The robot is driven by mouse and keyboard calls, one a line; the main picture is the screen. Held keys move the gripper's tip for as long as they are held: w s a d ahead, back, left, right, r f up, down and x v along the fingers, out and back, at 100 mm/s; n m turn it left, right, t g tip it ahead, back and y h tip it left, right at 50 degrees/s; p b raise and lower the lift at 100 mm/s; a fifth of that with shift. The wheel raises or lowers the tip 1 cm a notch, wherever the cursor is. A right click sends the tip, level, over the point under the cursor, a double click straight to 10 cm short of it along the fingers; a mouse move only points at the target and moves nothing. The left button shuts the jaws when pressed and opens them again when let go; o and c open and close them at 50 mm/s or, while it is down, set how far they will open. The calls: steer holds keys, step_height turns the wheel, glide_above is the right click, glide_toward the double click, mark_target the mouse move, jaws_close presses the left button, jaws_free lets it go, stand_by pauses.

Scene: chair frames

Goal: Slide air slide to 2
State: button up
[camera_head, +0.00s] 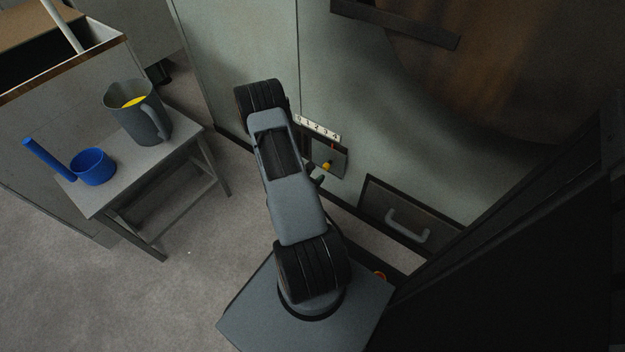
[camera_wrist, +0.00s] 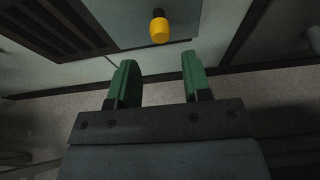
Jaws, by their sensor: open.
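The air slide's yellow knob (camera_head: 327,166) sits on a grey plate in the pale green wall, below a white number strip (camera_head: 318,128). A small red mark (camera_head: 333,146) shows under the strip's right part; I cannot surely tell which number it meets. In the wrist view the yellow knob (camera_wrist: 159,30) is on a dark stem, ahead of my gripper (camera_wrist: 156,64). My gripper's green fingers are apart and empty, with the knob beyond the fingertips and roughly centred between them. In the head view my arm partly hides the gripper and the plate's left side.
A dark vent grille (camera_wrist: 62,22) is beside the knob in the wrist view. A drawer with a grey handle (camera_head: 408,226) is right of the slide. A small table (camera_head: 178,150) at left bears a grey jug (camera_head: 126,116) and a blue ladle (camera_head: 92,168). Floor is free at lower left.

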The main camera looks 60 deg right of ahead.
mark_target(324, 168)
steer(key=b+x, duration=0.2)
steer(key=x, duration=0.5)
steer(key=shift+f, duration=0.15)
steer(key=shift+d, duration=0.15)
steer(key=shift+c, duration=0.4)
steer(key=c, duration=0.6)
steer(key=shift+w, duration=0.1)
